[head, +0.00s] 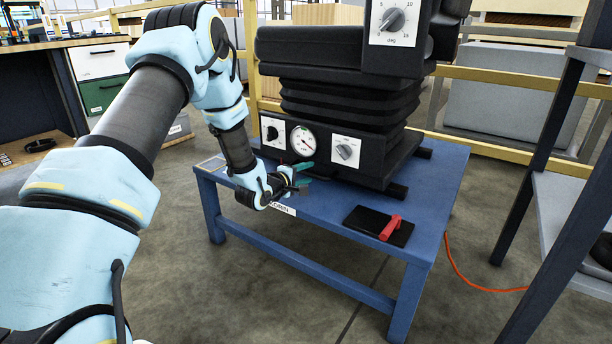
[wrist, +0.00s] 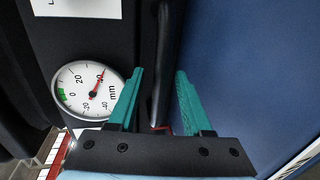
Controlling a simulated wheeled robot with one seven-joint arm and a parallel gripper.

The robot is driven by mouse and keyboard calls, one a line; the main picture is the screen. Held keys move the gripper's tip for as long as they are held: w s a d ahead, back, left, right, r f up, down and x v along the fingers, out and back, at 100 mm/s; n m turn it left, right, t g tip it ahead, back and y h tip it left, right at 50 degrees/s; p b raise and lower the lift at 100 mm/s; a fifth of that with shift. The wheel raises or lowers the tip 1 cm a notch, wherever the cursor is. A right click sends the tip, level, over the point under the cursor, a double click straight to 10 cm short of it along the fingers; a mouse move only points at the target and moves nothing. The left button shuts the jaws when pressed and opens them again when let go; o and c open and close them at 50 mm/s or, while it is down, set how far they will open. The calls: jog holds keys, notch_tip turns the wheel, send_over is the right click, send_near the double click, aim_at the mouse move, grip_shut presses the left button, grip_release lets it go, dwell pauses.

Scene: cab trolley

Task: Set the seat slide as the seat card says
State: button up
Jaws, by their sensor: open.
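The black seat (head: 350,100) with its bellows stands on a blue trolley (head: 440,200). Its base front carries a round mm gauge (head: 303,140) between two knobs, a left one (head: 272,132) and a right one (head: 347,150). In the wrist view the gauge (wrist: 88,90) has a red needle pointing up and right, away from a green mark near 0. My gripper (head: 302,174) is low in front of the seat base. In the wrist view my gripper (wrist: 159,75) has its teal fingers apart, with a dark bar (wrist: 163,60) showing between and beyond them. Contact cannot be told.
A black plate with a red handle (head: 391,227) lies on the trolley's right front. A small card (head: 212,163) lies at its left corner, unreadable. A larger knob marked deg (head: 393,20) is on the upper seat. A dark frame (head: 540,150) stands at right.

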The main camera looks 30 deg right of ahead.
grip_shut()
dwell(1.4)
